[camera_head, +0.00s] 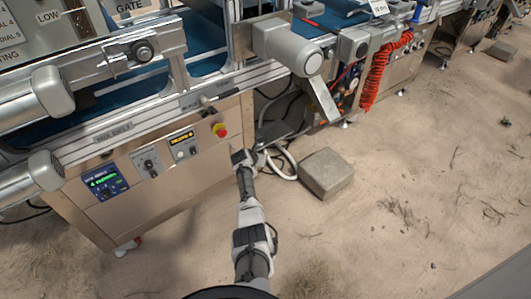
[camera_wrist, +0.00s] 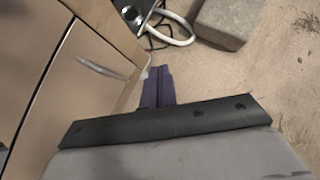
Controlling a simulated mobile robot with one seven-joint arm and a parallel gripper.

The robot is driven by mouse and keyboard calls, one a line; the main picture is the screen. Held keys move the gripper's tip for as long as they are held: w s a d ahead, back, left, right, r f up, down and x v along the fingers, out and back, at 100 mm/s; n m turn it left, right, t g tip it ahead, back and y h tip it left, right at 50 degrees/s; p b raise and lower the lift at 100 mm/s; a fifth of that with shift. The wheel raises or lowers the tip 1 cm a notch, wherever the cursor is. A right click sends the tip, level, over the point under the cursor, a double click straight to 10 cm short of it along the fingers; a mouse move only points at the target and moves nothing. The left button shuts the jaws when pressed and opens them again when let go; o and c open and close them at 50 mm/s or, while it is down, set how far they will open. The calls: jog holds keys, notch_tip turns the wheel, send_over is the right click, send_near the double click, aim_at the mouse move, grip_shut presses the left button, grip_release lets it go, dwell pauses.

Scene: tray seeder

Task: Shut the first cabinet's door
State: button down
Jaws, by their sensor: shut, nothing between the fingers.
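The metal cabinet (camera_head: 165,192) stands under the conveyor at the left of the head view, with a control panel on its upper front. In the wrist view its tan door panel (camera_wrist: 75,95) fills the left side, with a silver handle (camera_wrist: 102,69) near the panel's right side. I cannot tell whether the door is fully shut or slightly ajar. My gripper (camera_head: 243,157) is at the cabinet's right end. In the wrist view my gripper (camera_wrist: 157,87) is shut and empty, just right of the panel edge. Whether it touches is unclear.
A grey concrete block (camera_head: 326,174) lies on the sandy floor right of my gripper; a white hose (camera_head: 285,163) and cables lie between. The conveyor (camera_head: 130,92) runs above the cabinet. A red coiled hose (camera_head: 383,72) hangs further right. The floor at the right is mostly clear.

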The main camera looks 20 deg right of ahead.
jog(key=s+d+r+p, duration=0.1)
jog(key=s+r+p, duration=0.1)
jog(key=s+r, duration=0.2)
jog(key=shift+s+r, duration=0.4)
jog(key=shift+r, duration=0.05)
